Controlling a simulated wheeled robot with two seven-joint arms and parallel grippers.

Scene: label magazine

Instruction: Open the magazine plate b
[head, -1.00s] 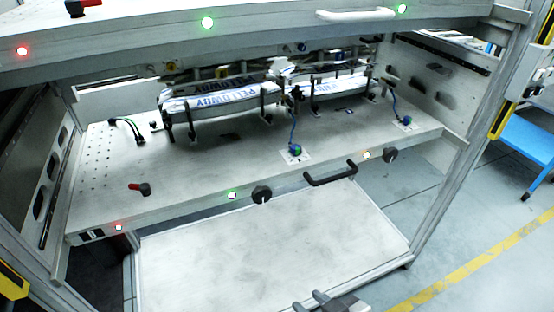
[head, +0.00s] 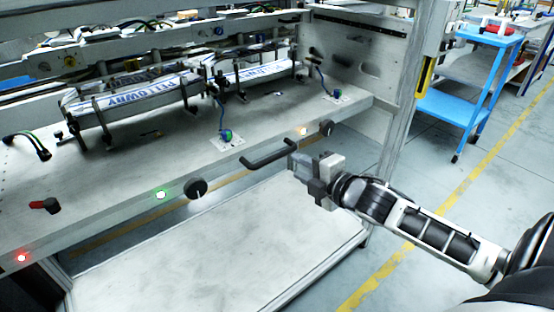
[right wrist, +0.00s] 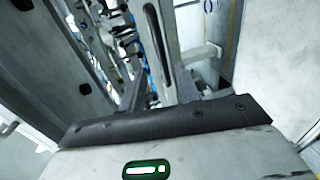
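A grey magazine plate (head: 185,158) carries label stacks and has a black bar handle (head: 262,157) on its front edge; I cannot read a letter on it. The plate lies level in the frame. My right gripper (head: 296,162) is just right of the handle in the head view, and I cannot tell whether it touches. My left gripper is not in view.
Two label stacks (head: 135,88) stand on the plate between black posts. A black knob (head: 196,187), a red-handled lever (head: 44,206) and small lights line its front. A pale lower panel (head: 220,250) lies beneath. A blue cart (head: 450,105) stands at the right on open floor.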

